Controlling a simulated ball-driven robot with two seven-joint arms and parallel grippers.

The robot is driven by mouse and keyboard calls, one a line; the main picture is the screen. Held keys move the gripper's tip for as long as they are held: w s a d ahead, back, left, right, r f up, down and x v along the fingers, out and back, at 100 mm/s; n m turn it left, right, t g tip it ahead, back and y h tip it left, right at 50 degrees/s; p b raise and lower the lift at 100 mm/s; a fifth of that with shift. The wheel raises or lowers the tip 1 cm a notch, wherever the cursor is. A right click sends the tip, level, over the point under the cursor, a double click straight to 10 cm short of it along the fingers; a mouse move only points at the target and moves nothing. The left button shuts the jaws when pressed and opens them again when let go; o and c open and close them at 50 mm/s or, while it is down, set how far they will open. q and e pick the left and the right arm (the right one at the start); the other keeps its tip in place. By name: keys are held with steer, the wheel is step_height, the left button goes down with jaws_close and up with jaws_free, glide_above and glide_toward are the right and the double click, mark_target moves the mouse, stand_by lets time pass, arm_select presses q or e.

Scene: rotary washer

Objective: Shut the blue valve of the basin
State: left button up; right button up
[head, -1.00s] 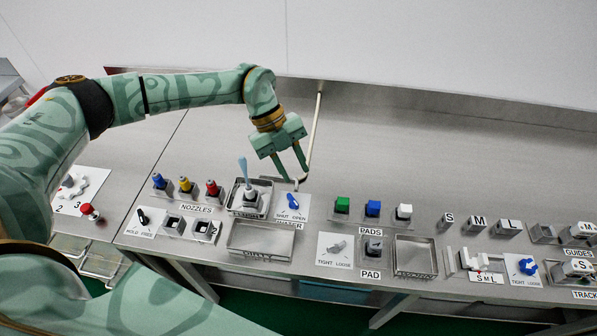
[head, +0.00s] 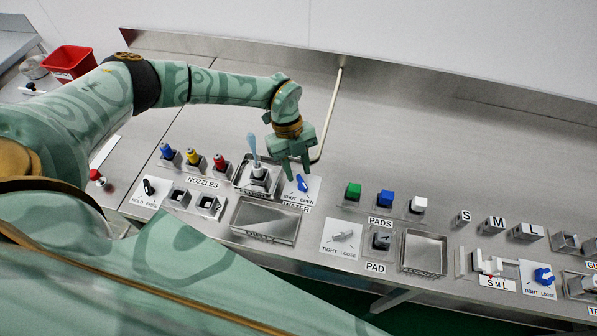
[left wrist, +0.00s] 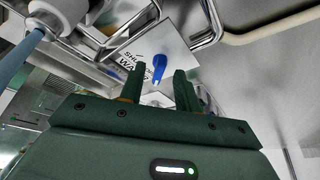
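The blue valve (head: 301,184) is a small blue handle on a white plate (head: 313,187) marked SHUT, OPEN and WATER. The handle stands slightly aslant; I cannot tell which mark it points to. My left gripper (head: 298,169) points down just above and behind the handle. Its two fingers are apart with nothing between them. In the left wrist view the blue handle (left wrist: 158,67) shows beyond and between the fingertips, with no contact visible. My right gripper is not in view.
Blue, yellow and red nozzles (head: 193,158) stand to the left. An empty tray (head: 266,221) lies in front. Pad blocks (head: 385,198) stand to the right. The bench behind the pads is clear.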

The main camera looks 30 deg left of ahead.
arm_select(q)
steer(key=shift+x, duration=0.8)
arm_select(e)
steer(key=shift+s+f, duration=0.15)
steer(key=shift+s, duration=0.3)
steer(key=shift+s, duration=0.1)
arm_select(q)
jaws_close()
